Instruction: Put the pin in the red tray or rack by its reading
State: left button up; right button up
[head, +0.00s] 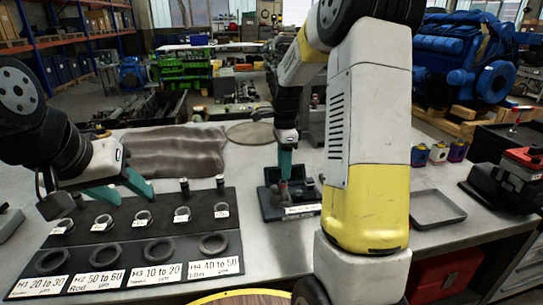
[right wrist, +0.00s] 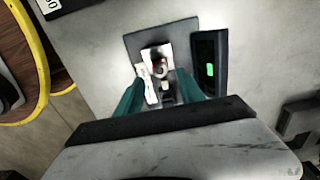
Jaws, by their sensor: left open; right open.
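My right gripper (head: 285,170) points down over a small dark measuring stand (head: 270,207) with a white label. I cannot tell whether this part is the pin. A dark gauge with a green display (right wrist: 209,70) lies beside it; its reading is illegible. My left gripper (head: 125,188) is open and empty above the dark labelled rack (head: 150,228), which holds several rings and small upright posts. A red bin (head: 450,276) shows below the bench at right.
A grey empty tray (head: 437,208) lies right of my right arm. Small coloured blocks (head: 438,153) and a red-and-black device (head: 520,168) stand farther right. A brown cloth (head: 175,150) lies behind the rack. A round yellow-rimmed surface (head: 240,297) is at the front.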

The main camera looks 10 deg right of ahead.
aim_at(283, 182)
jog(key=shift+f, duration=3.25)
jog(key=shift+c, duration=0.3)
grip_shut()
jog(key=shift+r, duration=3.35)
